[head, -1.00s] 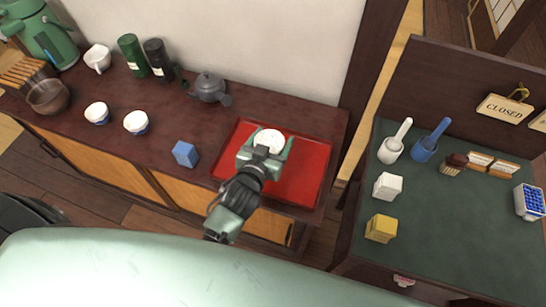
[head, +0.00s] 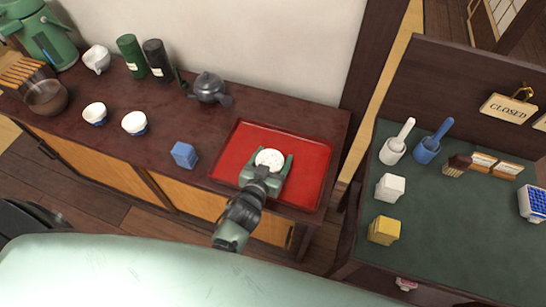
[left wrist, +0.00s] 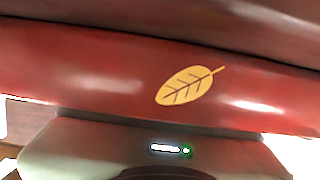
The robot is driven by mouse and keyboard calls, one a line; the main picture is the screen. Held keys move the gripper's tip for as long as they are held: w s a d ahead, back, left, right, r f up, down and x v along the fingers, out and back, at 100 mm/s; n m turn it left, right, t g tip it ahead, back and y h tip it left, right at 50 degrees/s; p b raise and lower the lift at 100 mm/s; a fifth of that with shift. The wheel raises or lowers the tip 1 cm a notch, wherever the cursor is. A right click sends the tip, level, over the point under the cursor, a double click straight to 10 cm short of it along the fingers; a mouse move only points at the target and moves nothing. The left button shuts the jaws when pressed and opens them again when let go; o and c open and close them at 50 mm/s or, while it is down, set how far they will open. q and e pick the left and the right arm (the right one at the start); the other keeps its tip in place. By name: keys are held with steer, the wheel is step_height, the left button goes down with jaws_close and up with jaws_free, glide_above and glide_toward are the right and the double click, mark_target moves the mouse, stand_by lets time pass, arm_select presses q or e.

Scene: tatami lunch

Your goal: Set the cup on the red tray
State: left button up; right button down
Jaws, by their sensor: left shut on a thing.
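The cup (head: 269,158) shows its round, white speckled top in the head view, over the near middle part of the red tray (head: 312,150). My left gripper (head: 268,167) is shut around the cup, with a finger on either side. I cannot tell whether the cup's base touches the tray. In the left wrist view, a red curved surface with a gold leaf, which looks like the cup's side (left wrist: 110,72), fills the space close in front of the gripper. The fingertips are not clear there. My right gripper is not in view.
A blue block (head: 184,155) lies left of the tray. A grey teapot (head: 209,88) stands behind, and two small white-and-blue cups (head: 134,123) stand further left. Bare tray shows around the gripper. A green-topped table (head: 450,230) with several items is at the right.

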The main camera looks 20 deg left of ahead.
arm_select(q)
steer(key=o, duration=1.5)
steer(key=shift+r+p, duration=0.25)
steer(key=shift+p, duration=0.05)
steer(key=v, duration=1.2)
steer(key=shift+f+b, duration=0.1)
steer(key=shift+b, duration=0.2)
